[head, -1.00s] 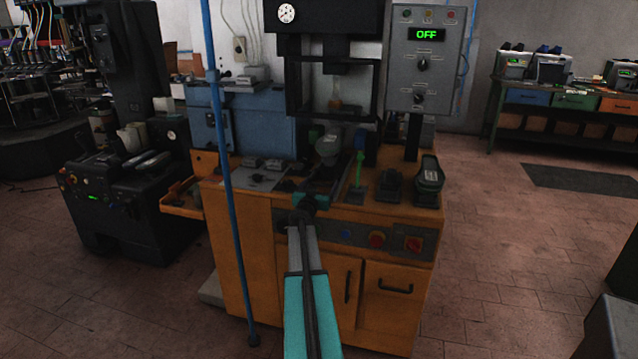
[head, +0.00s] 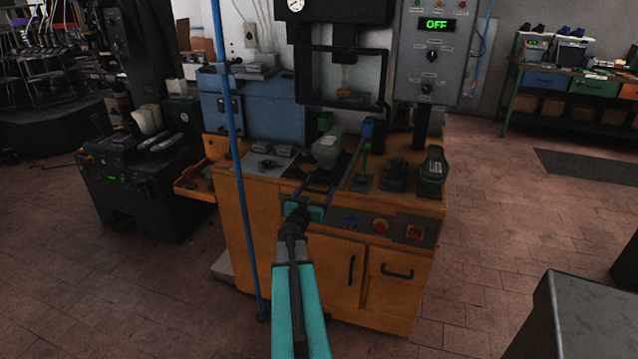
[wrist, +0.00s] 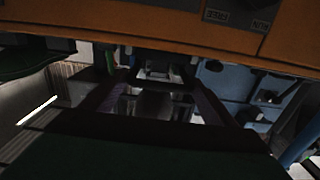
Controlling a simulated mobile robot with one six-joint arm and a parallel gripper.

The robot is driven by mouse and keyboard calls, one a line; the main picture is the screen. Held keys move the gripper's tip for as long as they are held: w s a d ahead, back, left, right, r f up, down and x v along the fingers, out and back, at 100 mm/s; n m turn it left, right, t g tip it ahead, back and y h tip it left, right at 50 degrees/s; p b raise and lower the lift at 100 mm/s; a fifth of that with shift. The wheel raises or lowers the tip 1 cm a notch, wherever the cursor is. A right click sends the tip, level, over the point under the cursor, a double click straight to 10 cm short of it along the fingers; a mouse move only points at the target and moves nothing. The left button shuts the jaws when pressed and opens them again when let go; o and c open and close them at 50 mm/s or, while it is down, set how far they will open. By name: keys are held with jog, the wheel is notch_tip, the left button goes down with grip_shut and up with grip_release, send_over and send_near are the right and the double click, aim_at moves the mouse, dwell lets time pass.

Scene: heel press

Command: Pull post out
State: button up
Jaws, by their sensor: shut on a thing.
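The post appears to be the grey block-like piece with a pale label (head: 328,147) on the orange cabinet's top, in front of the press frame in the head view. My gripper (head: 324,172) reaches over the cabinet's front edge, its two dark fingers pointing at the press and shut on the post's sides. In the wrist view the fingers (wrist: 155,88) stand left and right of a dim grey shape, likely the post (wrist: 155,105). The exact contact is dark and hard to see.
The orange cabinet (head: 385,262) carries a green-handled lever (head: 364,160) and dark pedal-like pieces (head: 432,172) right of the post. The black press frame (head: 300,75) stands behind; the control box (head: 428,60) reads OFF. A blue pole (head: 232,150) rises left of my arm.

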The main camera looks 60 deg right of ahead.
jog(key=shift+s+a+f, duration=0.1)
jog(key=shift+s+a, duration=0.1)
jog(key=shift+a, duration=0.35)
jog(key=o, duration=1.2)
jog(key=shift+a, duration=0.1)
jog(key=shift+a, duration=0.1)
jog(key=s+a+p, duration=0.2)
jog(key=a+p, duration=0.6)
jog(key=a, duration=0.5)
jog(key=shift+a+p, duration=0.15)
jog(key=shift+p, duration=0.25)
